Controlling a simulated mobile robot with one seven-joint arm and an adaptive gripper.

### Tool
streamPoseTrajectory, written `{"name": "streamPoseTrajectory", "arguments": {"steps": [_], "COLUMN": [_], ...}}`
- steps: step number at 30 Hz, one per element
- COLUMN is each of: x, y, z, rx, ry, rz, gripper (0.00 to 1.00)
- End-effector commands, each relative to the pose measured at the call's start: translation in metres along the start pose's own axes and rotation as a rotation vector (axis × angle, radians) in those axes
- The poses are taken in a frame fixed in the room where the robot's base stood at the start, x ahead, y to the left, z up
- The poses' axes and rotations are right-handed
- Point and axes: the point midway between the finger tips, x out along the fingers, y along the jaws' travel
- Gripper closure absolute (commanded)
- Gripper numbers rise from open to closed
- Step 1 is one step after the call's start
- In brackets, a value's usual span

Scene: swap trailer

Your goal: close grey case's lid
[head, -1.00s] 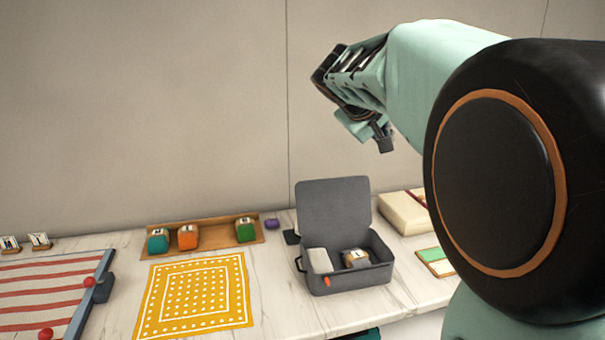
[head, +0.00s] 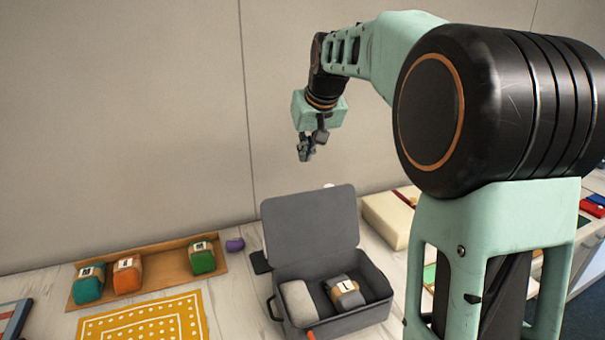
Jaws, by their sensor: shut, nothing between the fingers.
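The grey case (head: 352,325) stands on the white counter at the lower middle of the head view. Its lid (head: 310,222) is open and stands nearly upright at the back, leaning slightly. Inside the case are a pale padded block (head: 297,303) on the left and a grey-and-tan block with a white label (head: 345,292) on the right. My gripper (head: 305,155) is shut and empty. It is in the air above the lid's top edge in the picture, touching nothing, with the wall behind it.
A wooden tray (head: 150,262) with teal, orange and green blocks lies left of the case. A yellow dotted mat (head: 150,322) is in front of it. A purple item (head: 235,244) and a dark flat piece (head: 260,262) sit beside the lid. A cream box (head: 388,220) stands right of it.

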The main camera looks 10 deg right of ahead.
Motion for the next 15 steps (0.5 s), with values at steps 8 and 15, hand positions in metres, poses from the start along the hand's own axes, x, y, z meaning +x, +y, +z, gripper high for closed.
{"name": "streamPoseTrajectory", "arguments": {"steps": [8,15], "x": [0.037,0.09], "y": [-0.001,-0.002], "z": [0.001,0.001], "rx": [0.001,0.001], "ry": [-0.005,-0.005], "rz": [-0.005,-0.005], "gripper": [1.0,1.0]}}
